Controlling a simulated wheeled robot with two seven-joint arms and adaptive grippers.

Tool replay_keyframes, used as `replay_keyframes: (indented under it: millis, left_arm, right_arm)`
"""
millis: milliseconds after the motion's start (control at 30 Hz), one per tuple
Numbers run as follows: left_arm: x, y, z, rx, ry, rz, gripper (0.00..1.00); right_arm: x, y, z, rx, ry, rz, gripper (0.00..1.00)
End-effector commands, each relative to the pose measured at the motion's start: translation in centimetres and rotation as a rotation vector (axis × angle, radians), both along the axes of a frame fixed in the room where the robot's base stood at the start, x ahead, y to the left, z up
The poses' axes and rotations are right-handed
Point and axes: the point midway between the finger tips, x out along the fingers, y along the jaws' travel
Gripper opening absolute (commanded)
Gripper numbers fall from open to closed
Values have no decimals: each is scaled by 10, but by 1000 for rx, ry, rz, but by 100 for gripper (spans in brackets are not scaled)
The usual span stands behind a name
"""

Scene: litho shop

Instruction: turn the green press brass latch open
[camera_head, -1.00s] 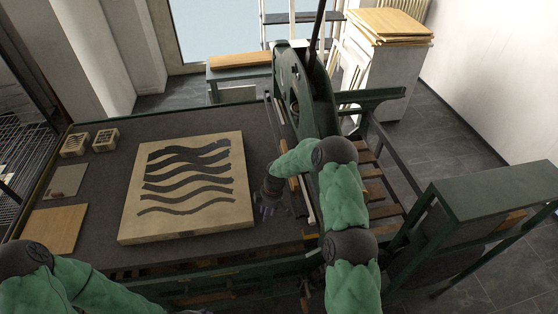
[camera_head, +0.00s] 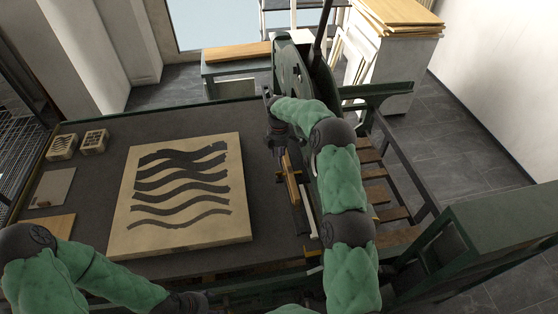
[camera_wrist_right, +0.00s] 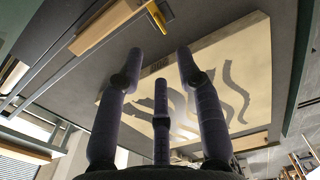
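The green press (camera_head: 290,65) stands at the right of its dark bed, with a wood bar (camera_head: 292,183) along the bed's right edge. A small brass-coloured piece (camera_wrist_right: 157,14) sticks out at the end of a yellowish bar (camera_wrist_right: 105,25) in the right wrist view; it may be the latch, and its turn is unclear. My right gripper (camera_head: 279,150) is over the bed's right edge, just beyond the wood bar. In the wrist view its fingers (camera_wrist_right: 161,70) are spread and empty, apart from the brass piece. My left gripper (camera_head: 190,302) is at the bottom edge, its fingers not clear.
A pale stone block (camera_head: 125,220) with dark wavy bands lies on the bed. Two small slotted boxes (camera_head: 94,141), a grey plate (camera_head: 53,188) and a wooden board (camera_head: 52,227) lie at left. A strip of bare bed (camera_head: 262,200) separates the block from the bar.

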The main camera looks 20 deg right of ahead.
Motion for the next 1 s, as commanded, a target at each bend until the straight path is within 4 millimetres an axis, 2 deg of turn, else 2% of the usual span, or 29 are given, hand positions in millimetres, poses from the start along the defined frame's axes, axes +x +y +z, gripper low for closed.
replay_keyframes:
  millis: [167, 500, 700, 1000]
  left_arm:
    - [-1, 0, 1, 0, 1, 1, 60]
    - [-1, 0, 6, 0, 1, 1, 60]
    - [0, 0, 8, 0, 1, 1, 60]
    - [0, 0, 9, 0, 1, 1, 60]
  right_arm:
    - [0, 0, -10, -1, 2, 2, 36]
    - [-1, 0, -67, 0, 4, 0, 36]
    - [-1, 0, -94, 0, 2, 0, 36]
    - [0, 0, -108, -1, 0, 1, 36]
